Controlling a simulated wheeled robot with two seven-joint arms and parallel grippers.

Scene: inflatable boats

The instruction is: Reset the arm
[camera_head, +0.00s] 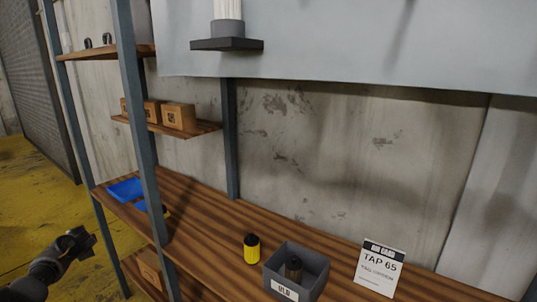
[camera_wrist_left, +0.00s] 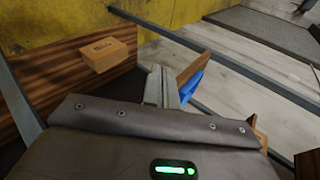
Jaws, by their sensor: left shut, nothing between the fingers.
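My left gripper (camera_head: 82,240) is at the lower left of the head view, in front of the shelf's left post and apart from the shelf. In the left wrist view its fingers (camera_wrist_left: 161,88) are together with nothing between them. My right arm does not show in either view.
The wooden shelf (camera_head: 215,212) carries a blue object (camera_head: 127,189), a yellow and black cylinder (camera_head: 251,248), a grey bin (camera_head: 309,257) with a dark cylinder, and a sign (camera_head: 380,266). Metal posts (camera_head: 140,120) stand near my left arm. A cardboard box (camera_wrist_left: 104,53) lies on a lower shelf. Open yellow floor lies left.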

